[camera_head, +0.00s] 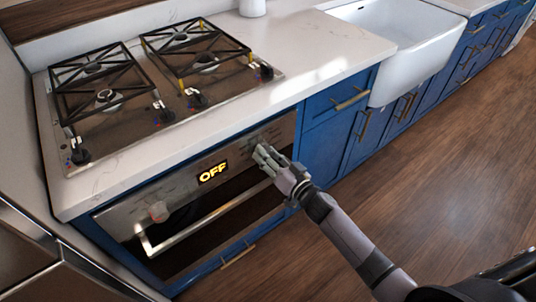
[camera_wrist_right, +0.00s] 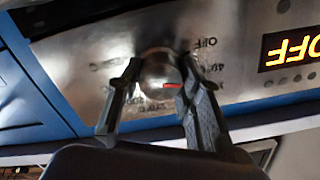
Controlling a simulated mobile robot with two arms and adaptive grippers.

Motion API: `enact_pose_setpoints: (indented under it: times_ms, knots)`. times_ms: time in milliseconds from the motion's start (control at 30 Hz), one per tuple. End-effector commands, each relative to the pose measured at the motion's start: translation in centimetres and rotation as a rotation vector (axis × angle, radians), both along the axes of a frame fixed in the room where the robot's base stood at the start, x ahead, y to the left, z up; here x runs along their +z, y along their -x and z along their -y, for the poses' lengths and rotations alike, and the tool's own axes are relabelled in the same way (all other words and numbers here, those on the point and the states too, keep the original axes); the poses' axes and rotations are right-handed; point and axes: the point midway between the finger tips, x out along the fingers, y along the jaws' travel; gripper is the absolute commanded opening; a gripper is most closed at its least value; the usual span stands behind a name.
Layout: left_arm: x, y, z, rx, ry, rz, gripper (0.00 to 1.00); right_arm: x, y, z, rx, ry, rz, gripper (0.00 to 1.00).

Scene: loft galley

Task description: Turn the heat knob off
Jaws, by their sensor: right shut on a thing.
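The round metal heat knob (camera_wrist_right: 158,66) sits on the oven's control panel, with a red mark that points to the right in the right wrist view. An upside-down OFF label is printed on the panel up and to the right of it, away from the mark. My right gripper (camera_head: 263,157) reaches the right end of the panel and hides most of the knob in the head view. In the right wrist view my right gripper's fingers (camera_wrist_right: 158,88) are shut on the knob, one on each side. My left gripper is not in view.
The oven display (camera_head: 213,173) reads OFF. Another knob (camera_head: 158,211) is at the panel's left end. The oven door handle (camera_head: 205,222) runs below. A gas cooktop (camera_head: 130,125) is above on the counter, and a white sink (camera_head: 400,40) is to the right. The wooden floor is clear.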

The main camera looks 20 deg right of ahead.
Motion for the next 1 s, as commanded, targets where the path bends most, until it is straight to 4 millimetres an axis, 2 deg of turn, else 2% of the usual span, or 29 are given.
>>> enact_pose_setpoints:
  times_ms: [267, 700, 1000]
  knots:
    - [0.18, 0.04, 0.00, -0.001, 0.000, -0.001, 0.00, 0.02, 0.01, 0.01, 0.000, 0.071, 0.024, 0.05]
    - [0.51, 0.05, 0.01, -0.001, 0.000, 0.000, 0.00, -0.02, 0.02, -0.02, 0.000, 0.348, 0.125, 0.05]
    - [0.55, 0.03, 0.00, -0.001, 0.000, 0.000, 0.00, -0.05, 0.03, -0.03, 0.000, 0.474, 0.171, 0.05]
